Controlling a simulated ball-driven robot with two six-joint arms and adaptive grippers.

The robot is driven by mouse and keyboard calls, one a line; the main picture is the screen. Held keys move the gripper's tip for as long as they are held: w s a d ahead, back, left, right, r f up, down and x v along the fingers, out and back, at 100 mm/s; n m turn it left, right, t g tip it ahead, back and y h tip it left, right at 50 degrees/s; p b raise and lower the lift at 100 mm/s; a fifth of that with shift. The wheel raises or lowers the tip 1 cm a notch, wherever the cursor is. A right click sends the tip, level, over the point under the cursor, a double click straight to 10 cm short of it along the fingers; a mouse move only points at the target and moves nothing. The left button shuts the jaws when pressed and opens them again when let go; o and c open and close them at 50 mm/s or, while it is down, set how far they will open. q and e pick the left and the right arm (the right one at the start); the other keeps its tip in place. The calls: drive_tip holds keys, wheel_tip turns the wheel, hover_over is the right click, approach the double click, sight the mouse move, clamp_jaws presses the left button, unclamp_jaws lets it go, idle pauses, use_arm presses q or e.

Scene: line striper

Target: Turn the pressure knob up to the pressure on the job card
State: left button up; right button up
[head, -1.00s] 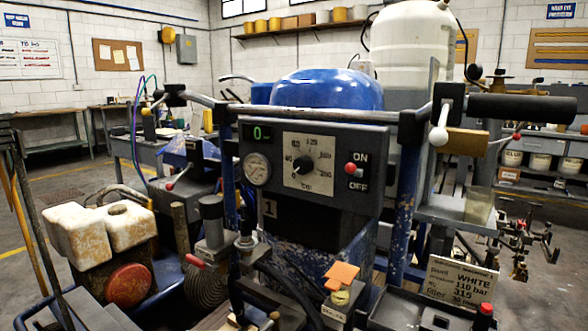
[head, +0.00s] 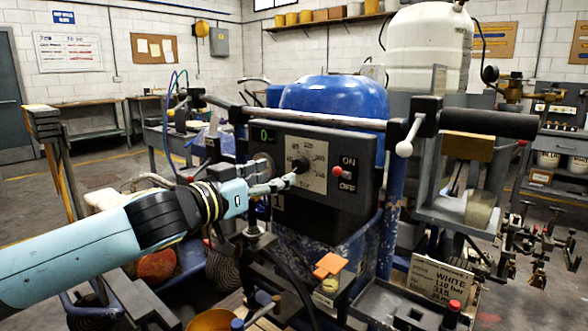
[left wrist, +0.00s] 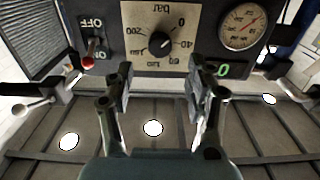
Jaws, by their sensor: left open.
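The black pressure knob (head: 300,165) sits in the middle of a pale dial plate (head: 313,178) marked in bar, on the grey control box. In the left wrist view the knob (left wrist: 160,43) appears upside down among the scale numbers; its exact setting is hard to read. My left gripper (head: 287,183) reaches in from the left, just short of the knob. Its fingers (left wrist: 160,82) are open and empty, apart on either side below the knob in the wrist view. The job card (head: 437,280), at lower right, reads WHITE and 110 bar. My right gripper is not in view.
A green display (head: 264,136) shows 0. The round gauge (left wrist: 243,26) is beside the dial, partly hidden by my left arm in the head view. An ON/OFF switch with a red tip (head: 337,171) is close right of the dial. A handlebar (head: 300,118) crosses above.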

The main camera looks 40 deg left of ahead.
sight(297, 167)
use_arm(q)
drive_tip(key=w+b, duration=0.1)
drive_tip(key=w, duration=0.2)
drive_tip(key=w+b, duration=0.1)
drive_tip(key=w, duration=0.2)
drive_tip(key=shift+w+d+f, duration=0.1)
drive_tip(key=shift+d+f, duration=0.05)
drive_tip(key=shift+d, duration=0.05)
drive_tip(key=shift+w+d+b, duration=0.1)
drive_tip(key=shift+w+b, duration=0.2)
drive_tip(key=shift+w, duration=0.05)
clamp_jaws()
